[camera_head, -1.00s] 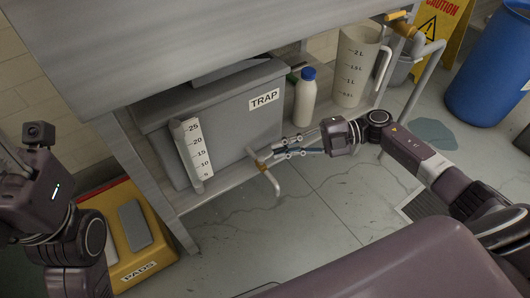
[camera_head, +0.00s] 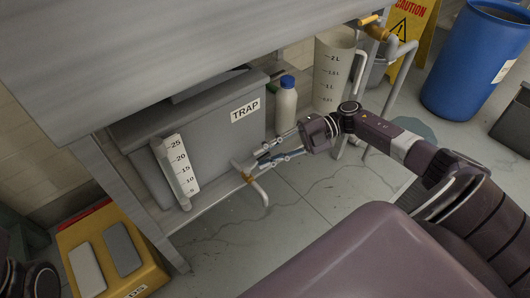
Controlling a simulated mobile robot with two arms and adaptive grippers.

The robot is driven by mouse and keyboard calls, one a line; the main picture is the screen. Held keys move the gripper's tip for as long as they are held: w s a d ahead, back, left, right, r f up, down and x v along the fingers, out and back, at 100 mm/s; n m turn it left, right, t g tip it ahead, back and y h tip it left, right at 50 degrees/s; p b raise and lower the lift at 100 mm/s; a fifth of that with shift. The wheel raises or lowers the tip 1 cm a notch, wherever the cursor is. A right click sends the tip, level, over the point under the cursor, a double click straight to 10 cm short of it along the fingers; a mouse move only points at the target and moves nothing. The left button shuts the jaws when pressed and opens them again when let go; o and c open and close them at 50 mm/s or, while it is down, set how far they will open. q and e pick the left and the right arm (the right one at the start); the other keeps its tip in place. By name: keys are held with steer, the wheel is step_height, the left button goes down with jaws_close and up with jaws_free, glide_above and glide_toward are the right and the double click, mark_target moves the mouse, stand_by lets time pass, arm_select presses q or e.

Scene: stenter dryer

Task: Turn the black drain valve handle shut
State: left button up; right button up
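The brass drain valve (camera_head: 246,177) sits low on the front of the grey TRAP box (camera_head: 215,140), with a grey outlet pipe (camera_head: 262,191) bending down from it. I cannot make out a black handle clearly; the fingertips cover the area just above the valve. My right gripper (camera_head: 263,157) reaches in from the right. Its two fingers are apart with a gap between them, and their tips are right beside the valve. I cannot tell whether they touch it. My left gripper is out of view; only part of my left arm shows at the bottom left.
A white bottle (camera_head: 285,103) and a measuring jug (camera_head: 332,72) stand right of the trap. A scale strip (camera_head: 180,165) leans on its front. A yellow PADS box (camera_head: 152,266) is at lower left, a blue barrel (camera_head: 470,65) at right. The metal top overhangs the trap.

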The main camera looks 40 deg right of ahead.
steer(key=shift+o, duration=0.3)
steer(key=v, duration=1.2)
stand_by(0.3)
